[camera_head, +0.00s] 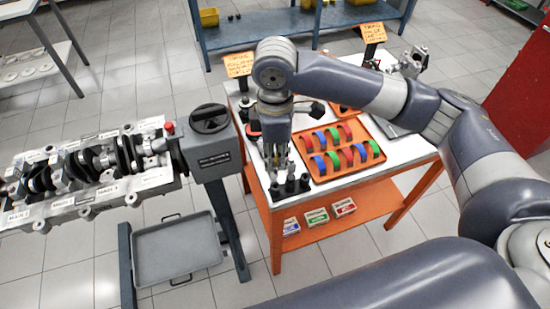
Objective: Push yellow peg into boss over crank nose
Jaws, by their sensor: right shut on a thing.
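My right gripper (279,168) points down over the front left corner of the white-topped table (330,188). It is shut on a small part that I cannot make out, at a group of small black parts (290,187). No yellow peg can be told apart here. The engine block (80,203) is at the left, with its crankshaft (85,163) lying in it and the crank nose (158,145) towards the grey stand head. A boss over the nose cannot be made out. My right gripper is well to the right of the block. My left gripper is not in view.
The grey engine stand (213,160) has a black handwheel (209,118) and a tray (177,250) below. An orange tray (322,172) of red, green and blue shells lies right of my gripper. Small boxes (317,216) sit on the lower shelf. Floor between stand and table is narrow.

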